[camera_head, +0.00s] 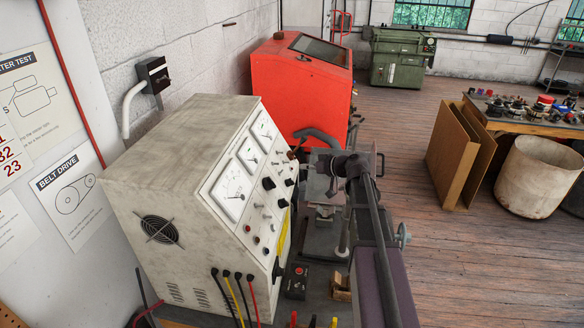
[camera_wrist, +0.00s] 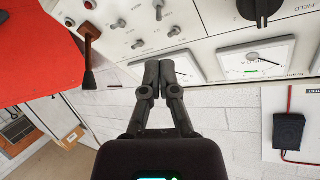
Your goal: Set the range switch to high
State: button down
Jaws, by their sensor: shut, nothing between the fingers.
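The cream test bench (camera_head: 165,150) stands at the left, its sloping front panel carrying white dial gauges, black knobs and small metal toggle switches. In the wrist view the panel (camera_wrist: 205,22) appears upside down. Several toggles (camera_wrist: 138,44) lie just beyond and left of my fingertips; another toggle (camera_wrist: 175,32) is slightly right. I cannot read which one is the range switch or its position. My gripper (camera_wrist: 159,68) has its black fingers together, empty, in front of the panel near the gauges. Contact with the panel cannot be told. In the head view my arm hides part of the area.
A large black knob (camera_wrist: 262,8) and a gauge (camera_wrist: 255,60) lie right of my fingers. A red-button box (camera_head: 296,281) sits on the bench top.

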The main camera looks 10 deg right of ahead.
aim_at(276, 167)
jog(key=shift+b+x, duration=1.7)
jog(key=shift+x, duration=3.3)
jog(key=shift+d, duration=0.35)
jog(key=shift+a, duration=0.3)
jog(key=shift+s, duration=0.1)
